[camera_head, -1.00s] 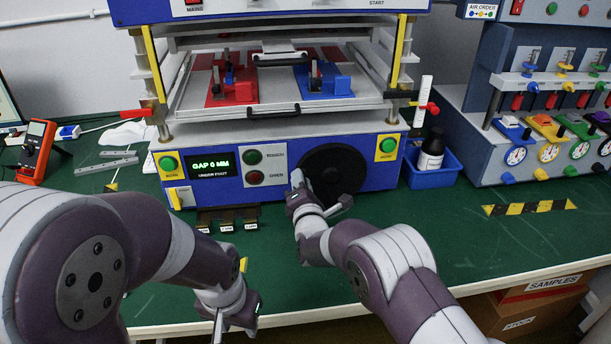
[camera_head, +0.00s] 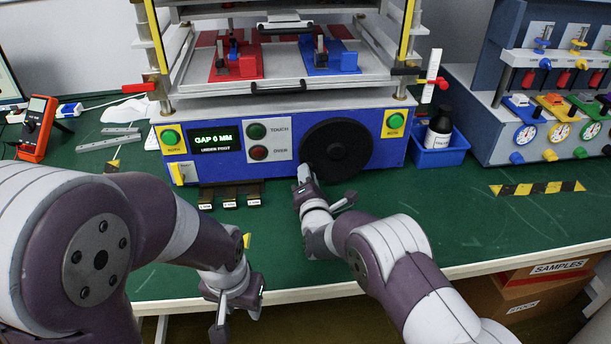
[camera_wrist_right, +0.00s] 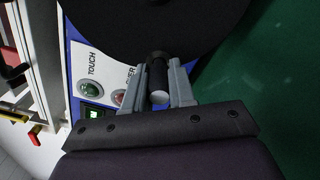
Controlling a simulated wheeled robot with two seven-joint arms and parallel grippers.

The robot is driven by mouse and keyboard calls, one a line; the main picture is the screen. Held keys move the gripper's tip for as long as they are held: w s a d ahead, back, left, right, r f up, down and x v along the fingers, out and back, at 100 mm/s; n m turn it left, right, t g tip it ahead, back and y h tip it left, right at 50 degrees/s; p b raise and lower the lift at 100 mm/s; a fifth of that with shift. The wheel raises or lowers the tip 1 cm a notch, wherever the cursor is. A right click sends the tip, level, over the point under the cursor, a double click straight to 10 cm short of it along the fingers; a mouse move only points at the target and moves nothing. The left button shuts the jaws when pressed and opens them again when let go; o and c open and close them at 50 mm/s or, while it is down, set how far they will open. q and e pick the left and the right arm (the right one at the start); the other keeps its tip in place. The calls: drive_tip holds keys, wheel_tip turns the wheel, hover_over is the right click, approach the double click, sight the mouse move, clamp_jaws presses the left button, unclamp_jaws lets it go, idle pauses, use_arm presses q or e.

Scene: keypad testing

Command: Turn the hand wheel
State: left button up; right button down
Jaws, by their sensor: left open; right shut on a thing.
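The hand wheel (camera_head: 340,148) is a black disc on the blue front panel of the press. My right gripper (camera_head: 305,174) is at the wheel's lower left edge. In the right wrist view, the right gripper (camera_wrist_right: 160,88) is shut on the wheel's dark handle (camera_wrist_right: 156,75), whose pale round end shows between the fingers. The wheel's dark disc (camera_wrist_right: 150,25) fills the top of that view. My left gripper (camera_head: 238,316) is open and empty, low over the table's front edge. The panel display (camera_head: 214,141) shows a green gap reading in mm.
Green TOUCH (camera_head: 257,131) and red OVER (camera_head: 258,153) buttons sit left of the wheel. A blue bin (camera_head: 440,158) with a dark bottle stands to its right. Several small labelled blocks (camera_head: 229,197) lie before the press.

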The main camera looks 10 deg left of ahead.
drive_tip(key=shift+d+f, duration=0.15)
idle(0.3)
drive_tip(key=c, duration=0.9)
unclamp_jaws()
drive_tip(key=shift+w+d, duration=0.1)
drive_tip(key=shift+s, duration=0.2)
drive_tip(key=p+v, duration=0.1)
drive_tip(key=v, duration=1.1)
drive_tip(key=shift+s, duration=0.2)
drive_tip(key=shift+w+d, duration=0.1)
